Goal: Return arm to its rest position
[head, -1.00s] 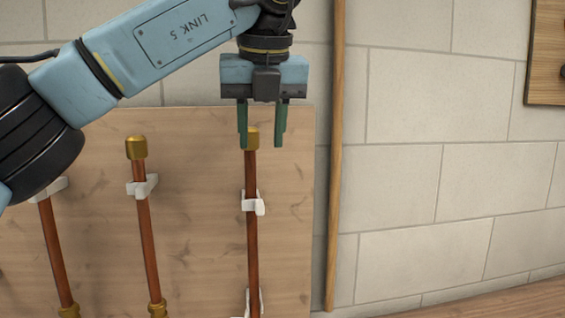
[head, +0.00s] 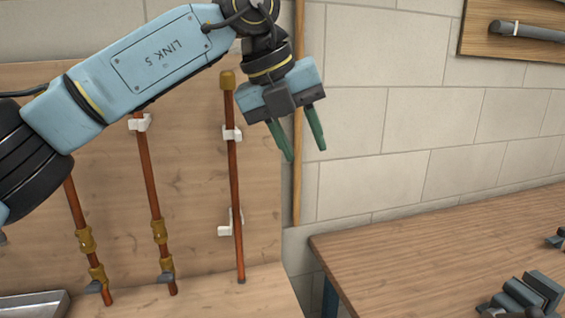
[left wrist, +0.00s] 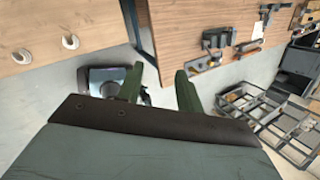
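My left gripper (head: 307,146) is in the upper middle of the head view, tilted, with its two green fingers apart and nothing between them. It is to the right of the rightmost copper pipe (head: 234,170) and clear of it. That pipe stands upright on the wooden board with a brass cap on top, held by white clips. In the left wrist view the green fingers (left wrist: 158,85) are spread, with floor between them. My right gripper does not show.
Two more copper pipes (head: 150,200) with brass fittings stand to the left. A wooden workbench (head: 420,240) with a grey vise-like tool (head: 525,295) is at right. A wall board (head: 490,45) holds a grey pipe. A metal rack (left wrist: 270,120) stands at right in the left wrist view.

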